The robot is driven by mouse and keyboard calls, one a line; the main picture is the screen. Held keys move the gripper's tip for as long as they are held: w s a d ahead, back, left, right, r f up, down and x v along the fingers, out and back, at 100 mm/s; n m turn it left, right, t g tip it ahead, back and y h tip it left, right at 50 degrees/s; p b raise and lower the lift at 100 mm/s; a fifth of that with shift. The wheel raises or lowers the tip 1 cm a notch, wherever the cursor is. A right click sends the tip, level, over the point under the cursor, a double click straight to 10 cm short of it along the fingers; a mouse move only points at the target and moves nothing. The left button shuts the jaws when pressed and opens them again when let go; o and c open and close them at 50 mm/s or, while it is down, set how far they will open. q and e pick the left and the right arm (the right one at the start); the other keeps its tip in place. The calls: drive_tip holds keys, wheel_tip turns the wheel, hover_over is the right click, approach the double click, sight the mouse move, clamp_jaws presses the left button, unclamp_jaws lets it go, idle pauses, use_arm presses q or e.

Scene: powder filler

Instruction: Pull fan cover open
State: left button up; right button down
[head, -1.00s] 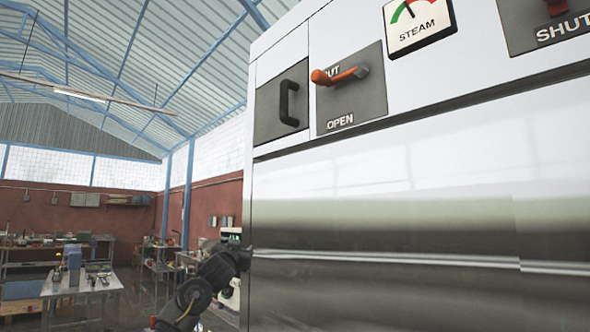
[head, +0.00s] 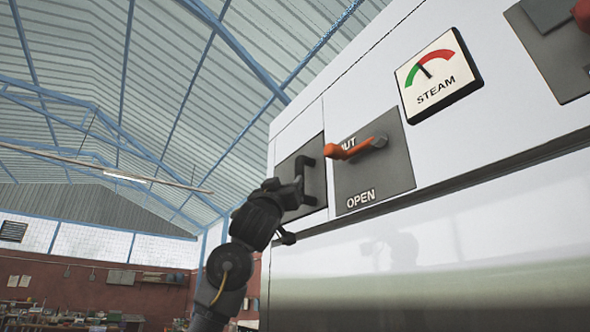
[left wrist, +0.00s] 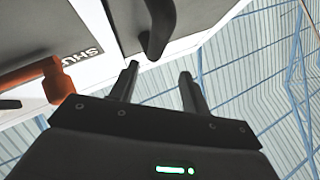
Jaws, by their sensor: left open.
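The fan cover is a dark grey panel (head: 319,182) at the left end of the white machine's front, with a black bar handle on it. The handle (left wrist: 158,25) shows at the top of the left wrist view. My left gripper (head: 298,178) is in front of the panel at the handle and partly hides it in the head view. In the left wrist view its fingers (left wrist: 156,78) are open, with the handle just beyond the gap between the tips. Contact cannot be told. My right gripper is not in view.
An orange lever (head: 356,148) on a grey SHUT/OPEN plate (head: 385,180) sits close to the right of the cover. It also shows at the left of the left wrist view (left wrist: 45,82). A steam gauge (head: 438,72) is farther right. Open hall space lies left of the machine.

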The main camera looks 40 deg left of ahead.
use_arm(q)
drive_tip(key=w+r+p, duration=0.1)
drive_tip(key=w, duration=0.1)
drive_tip(key=w+a+r+p, duration=0.1)
drive_tip(key=w+r+p, duration=0.2)
drive_tip(key=w+p, duration=0.1)
drive_tip(key=w, duration=0.1)
drive_tip(key=shift+a+r, duration=0.15)
drive_tip(key=shift+r, duration=0.1)
drive_tip(key=shift+a+r, duration=0.15)
drive_tip(key=shift+r, duration=0.05)
drive_tip(key=shift+s+r, duration=0.1)
drive_tip(key=shift+s, duration=0.1)
drive_tip(key=shift+w+d, duration=0.2)
drive_tip(key=shift+w, duration=0.15)
drive_tip(key=c, duration=0.4)
drive_tip(key=shift+a, duration=0.15)
clamp_jaws()
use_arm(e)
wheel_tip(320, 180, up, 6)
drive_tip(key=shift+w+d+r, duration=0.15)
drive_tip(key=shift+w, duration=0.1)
